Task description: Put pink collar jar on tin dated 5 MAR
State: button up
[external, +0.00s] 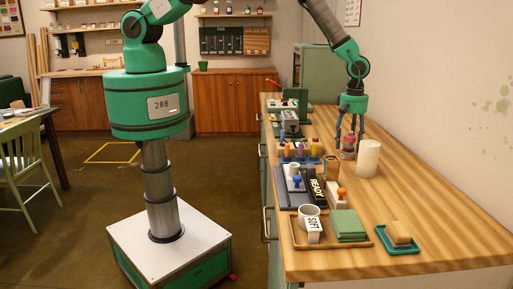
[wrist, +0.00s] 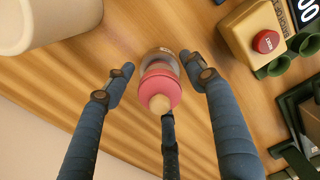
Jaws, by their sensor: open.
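The pink collar jar (wrist: 160,86) stands on the wooden table, with a clear body, pink collar and pale round knob. It also shows in the external view (external: 348,144). My gripper (external: 349,130) is over it, pointing down. In the wrist view my gripper (wrist: 157,72) has its dark fingers spread on both sides of the jar, with gaps, and a further finger below it. The fingers do not appear to press on the jar. I cannot make out a tin dated 5 MAR; no date is readable.
A cream cylinder (external: 368,160) stands close right of the jar. The table's right side (external: 430,200) is clear.

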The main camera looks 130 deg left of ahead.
jog(key=shift+r, duration=0.1)
jog(key=shift+r+b, duration=0.75)
jog(key=shift+r, duration=5.3)
